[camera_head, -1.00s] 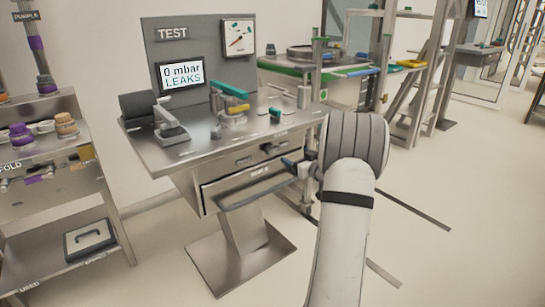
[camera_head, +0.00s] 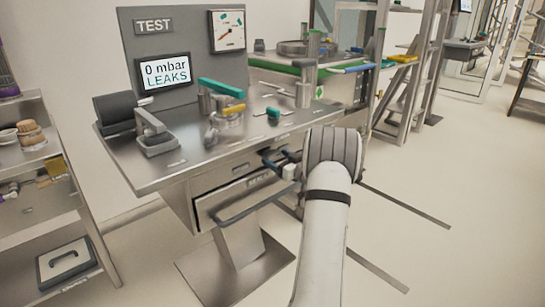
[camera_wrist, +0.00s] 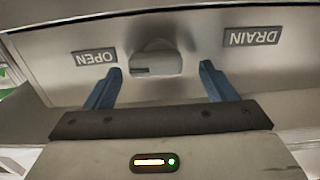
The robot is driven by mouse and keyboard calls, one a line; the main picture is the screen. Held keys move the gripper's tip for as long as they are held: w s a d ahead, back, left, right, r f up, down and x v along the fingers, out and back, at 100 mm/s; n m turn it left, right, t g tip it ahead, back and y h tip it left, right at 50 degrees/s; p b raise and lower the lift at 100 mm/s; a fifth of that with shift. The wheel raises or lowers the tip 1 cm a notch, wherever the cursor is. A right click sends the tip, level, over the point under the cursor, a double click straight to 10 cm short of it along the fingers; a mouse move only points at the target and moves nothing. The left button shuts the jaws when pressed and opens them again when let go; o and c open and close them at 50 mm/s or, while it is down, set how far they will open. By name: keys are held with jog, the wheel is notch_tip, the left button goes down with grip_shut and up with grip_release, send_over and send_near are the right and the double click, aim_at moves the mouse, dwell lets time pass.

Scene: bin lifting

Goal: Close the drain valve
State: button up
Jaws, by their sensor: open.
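The drain valve knob (camera_wrist: 156,58) is a rounded grey knob with a dark mark on a metal front panel, seen in the wrist view. An OPEN label (camera_wrist: 95,57) is to its left and a DRAIN label (camera_wrist: 250,37) to its right, both upside down. My gripper (camera_wrist: 158,69) is open, its two blue fingers pointing at the panel on either side of the knob, with nothing between them held. In the head view my gripper (camera_head: 271,162) is at the front edge of the test bench (camera_head: 155,180); the knob there cannot be clearly made out.
A drawer (camera_head: 225,198) with a dark bar handle is just below my gripper. The bench top carries a clamp (camera_head: 153,135) and a teal-handled fixture (camera_head: 225,105). The screen (camera_head: 165,74) reads 0 mbar LEAKS. A shelf rack (camera_head: 40,205) stands left; floor at right is open.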

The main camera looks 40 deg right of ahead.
aim_at(275, 156)
jog(key=shift+w+d+b, duration=0.1)
jog(key=shift+w+b, duration=0.2)
jog(key=shift+w, duration=1.5)
jog(key=shift+c, duration=0.6)
